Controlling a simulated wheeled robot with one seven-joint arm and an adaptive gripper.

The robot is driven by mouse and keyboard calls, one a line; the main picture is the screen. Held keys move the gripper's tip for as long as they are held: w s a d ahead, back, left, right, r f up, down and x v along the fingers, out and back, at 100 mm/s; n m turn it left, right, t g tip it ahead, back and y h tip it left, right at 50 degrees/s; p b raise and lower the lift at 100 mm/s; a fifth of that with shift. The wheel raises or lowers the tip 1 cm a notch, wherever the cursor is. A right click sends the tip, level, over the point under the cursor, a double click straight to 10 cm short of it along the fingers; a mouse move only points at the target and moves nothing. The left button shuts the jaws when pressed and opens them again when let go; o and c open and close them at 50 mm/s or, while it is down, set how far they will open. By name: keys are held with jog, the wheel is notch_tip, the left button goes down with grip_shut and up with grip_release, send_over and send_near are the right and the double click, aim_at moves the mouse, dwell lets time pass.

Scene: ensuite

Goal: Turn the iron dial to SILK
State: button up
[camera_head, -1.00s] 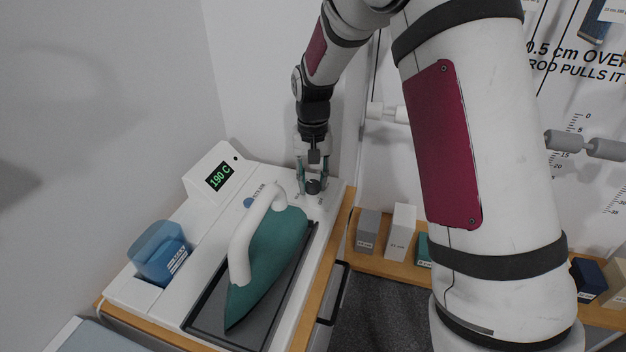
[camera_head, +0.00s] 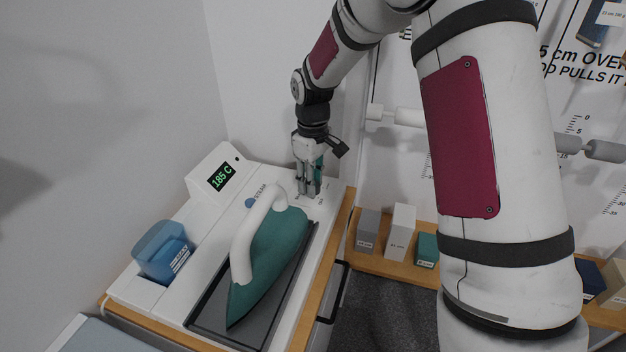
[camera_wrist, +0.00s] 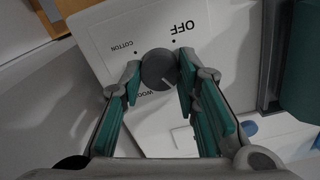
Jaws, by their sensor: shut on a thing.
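The dial (camera_wrist: 159,68) is a dark grey round knob on the iron station's white top, seen in the wrist view. A pale pointer line on it slants toward the lower right of that picture. The labels OFF, COTTON and part of WOOL show around it; no SILK label is readable. My gripper (camera_wrist: 158,75) is shut on the dial, with one finger on each side; it also shows in the head view (camera_head: 311,192), pointing down at the station's far right corner. There the fingers hide most of the dial.
The teal iron (camera_head: 268,262) with its white handle rests on a dark plate left of and nearer than my gripper. A blue water tank (camera_head: 162,252) stands at the station's left. A wall is close behind. Small blocks (camera_head: 402,232) stand on a shelf to the right.

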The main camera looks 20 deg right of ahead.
jog(key=shift+n, duration=1.5)
jog(key=shift+p, duration=0.3)
jog(key=o, duration=1.2)
jog(key=shift+c, duration=0.2)
jog(key=shift+r, duration=0.1)
notch_tip(320, 180, up, 12)
